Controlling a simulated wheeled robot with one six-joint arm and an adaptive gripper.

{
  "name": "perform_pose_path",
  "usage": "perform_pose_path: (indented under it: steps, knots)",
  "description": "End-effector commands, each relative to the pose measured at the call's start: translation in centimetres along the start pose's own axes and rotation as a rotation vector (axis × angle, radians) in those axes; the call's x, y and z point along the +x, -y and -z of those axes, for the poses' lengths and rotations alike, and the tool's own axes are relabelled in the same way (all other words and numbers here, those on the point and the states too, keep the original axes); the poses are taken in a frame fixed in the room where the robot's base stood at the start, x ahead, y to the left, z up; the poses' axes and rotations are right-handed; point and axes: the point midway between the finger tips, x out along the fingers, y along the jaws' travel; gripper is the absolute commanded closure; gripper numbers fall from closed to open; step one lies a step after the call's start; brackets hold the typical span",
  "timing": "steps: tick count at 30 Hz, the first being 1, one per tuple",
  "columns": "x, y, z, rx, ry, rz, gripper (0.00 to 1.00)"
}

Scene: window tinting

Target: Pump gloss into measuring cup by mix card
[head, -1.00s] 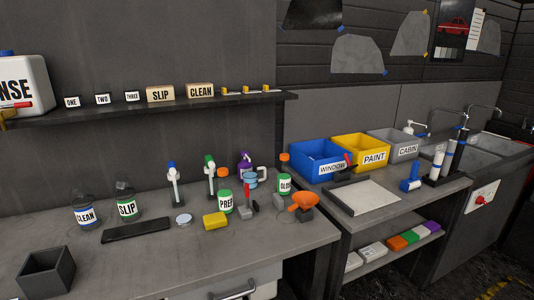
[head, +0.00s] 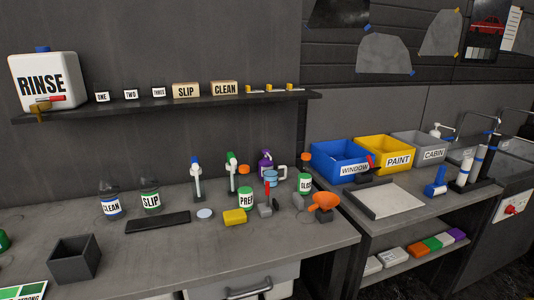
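The gloss bottle (head: 305,184), with a green and white label partly reading "GLOS", stands upright at the right end of the left bench. A purple pump-type bottle (head: 265,162) stands behind it to the left. A pale handled vessel (head: 282,172) beside the purple bottle may be the measuring cup, but it is small and partly hidden. A card with green and white fields and the word "STRONG" (head: 32,291), which looks like the mix card, is cut off at the bottom left. My gripper is not in view.
"CLEAN" (head: 111,206) and "SLIP" (head: 150,202) bottles, a "PREP" container (head: 246,198), a yellow sponge (head: 234,217), an orange funnel (head: 324,202) and a dark open box (head: 75,262) share the bench. The front middle of the bench is clear.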

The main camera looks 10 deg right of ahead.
Motion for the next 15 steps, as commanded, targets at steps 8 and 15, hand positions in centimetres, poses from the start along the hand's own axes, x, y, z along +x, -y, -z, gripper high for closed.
perform_pose_path:
  steps: [8, 15]
  knots:
    - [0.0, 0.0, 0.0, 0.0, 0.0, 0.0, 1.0]
    - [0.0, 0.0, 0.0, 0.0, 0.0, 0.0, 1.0]
